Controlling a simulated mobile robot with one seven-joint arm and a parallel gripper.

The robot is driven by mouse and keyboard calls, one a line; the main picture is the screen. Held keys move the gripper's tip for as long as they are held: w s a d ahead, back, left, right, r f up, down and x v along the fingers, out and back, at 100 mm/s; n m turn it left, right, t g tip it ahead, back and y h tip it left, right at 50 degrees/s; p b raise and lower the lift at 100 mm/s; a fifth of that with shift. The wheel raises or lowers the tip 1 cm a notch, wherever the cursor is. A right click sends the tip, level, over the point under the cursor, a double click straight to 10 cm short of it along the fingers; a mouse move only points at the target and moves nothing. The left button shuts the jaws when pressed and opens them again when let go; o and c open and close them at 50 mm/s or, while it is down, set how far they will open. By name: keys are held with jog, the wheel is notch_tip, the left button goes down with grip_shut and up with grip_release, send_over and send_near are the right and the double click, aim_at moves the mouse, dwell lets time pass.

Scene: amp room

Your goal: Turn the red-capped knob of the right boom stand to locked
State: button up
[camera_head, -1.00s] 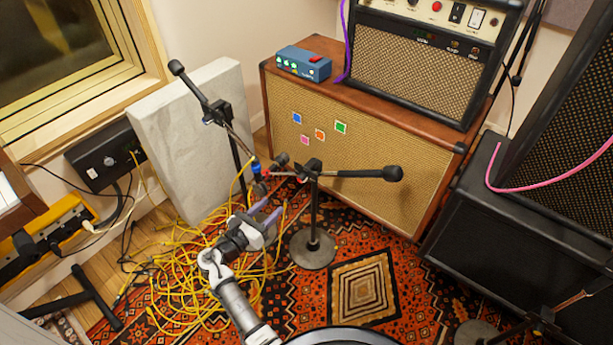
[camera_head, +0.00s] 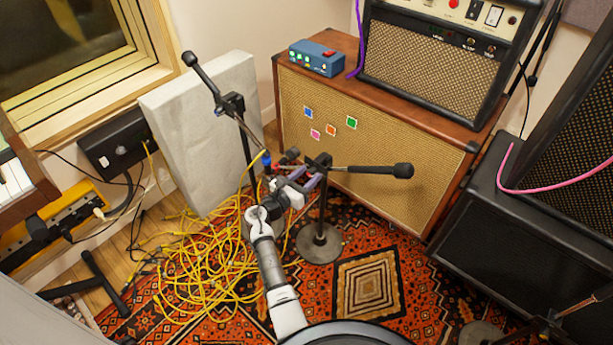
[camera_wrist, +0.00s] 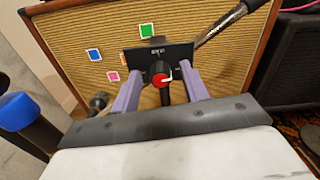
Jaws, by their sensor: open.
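The right boom stand (camera_head: 320,215) stands on the rug before the tan amp cabinet, its boom reaching right to a dark end. Its red-capped knob (camera_wrist: 160,79) faces my gripper in the wrist view, on a dark clamp with a small label plate (camera_wrist: 158,54). The cap has a white pointer mark; the label is too small to read surely. My gripper (camera_wrist: 160,92) is open, its purple fingers on either side of the knob. Contact cannot be told. In the head view my gripper (camera_head: 298,180) is at the clamp and hides the knob.
The left boom stand (camera_head: 233,104) is close on the left; its blue knob (camera_wrist: 17,110) shows large at the wrist view's left edge. Yellow cables (camera_head: 215,255) lie tangled on the floor. The tan cabinet (camera_head: 400,165) stands behind, a black cabinet (camera_head: 500,225) at right.

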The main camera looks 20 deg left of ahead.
grip_shut()
jog(key=shift+m+b, duration=0.35)
jog(key=shift+m, duration=0.45)
grip_release()
jog(key=v, duration=1.4)
